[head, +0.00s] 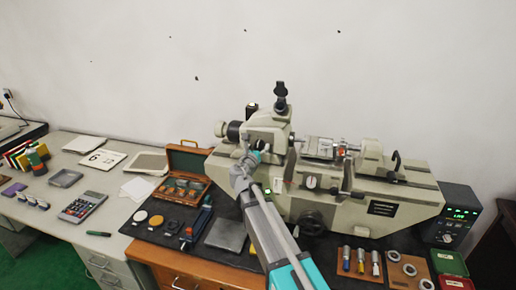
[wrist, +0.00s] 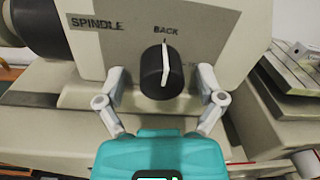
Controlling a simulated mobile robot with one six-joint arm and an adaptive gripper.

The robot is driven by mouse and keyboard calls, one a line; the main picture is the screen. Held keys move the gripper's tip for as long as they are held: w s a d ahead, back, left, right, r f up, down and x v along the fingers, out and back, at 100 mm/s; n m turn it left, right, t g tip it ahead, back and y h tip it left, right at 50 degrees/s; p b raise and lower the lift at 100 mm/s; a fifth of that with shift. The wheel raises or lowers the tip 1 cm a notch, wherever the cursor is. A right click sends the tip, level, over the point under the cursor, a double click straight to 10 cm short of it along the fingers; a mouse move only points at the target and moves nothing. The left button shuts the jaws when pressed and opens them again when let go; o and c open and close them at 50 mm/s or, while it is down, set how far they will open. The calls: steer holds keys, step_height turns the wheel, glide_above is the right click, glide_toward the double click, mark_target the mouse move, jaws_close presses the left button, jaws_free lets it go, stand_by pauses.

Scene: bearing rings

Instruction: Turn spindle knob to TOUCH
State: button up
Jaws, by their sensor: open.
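The spindle knob (wrist: 157,72) is black and round with a white pointer bar. It sits on the beige face of the machine, and "SPINDLE" is printed to its upper left. The bar stands nearly upright, its top toward the printed word "BACK". Lettering to the right of the knob is too small to read. My gripper (wrist: 161,77) is open, with one grey finger on each side of the knob and a visible gap on both sides.
The long beige measuring machine (head: 375,208) stands on a dark mat. A control box (head: 459,213) with green digits is at right. Ring gauges (head: 409,270) lie in a tray at front right.

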steer(key=c, duration=1.1)
steer(key=shift+c, duration=0.2)
steer(key=shift+m, duration=0.5)
steer(key=m, duration=0.7)
steer(key=shift+m+p, duration=0.3)
steer(key=shift+m, duration=0.1)
steer(key=m, duration=0.4)
steer(key=shift+r+y, duration=0.1)
steer(key=shift+y, duration=0.3)
steer(key=m, duration=0.4)
steer(key=shift+m, duration=0.4)
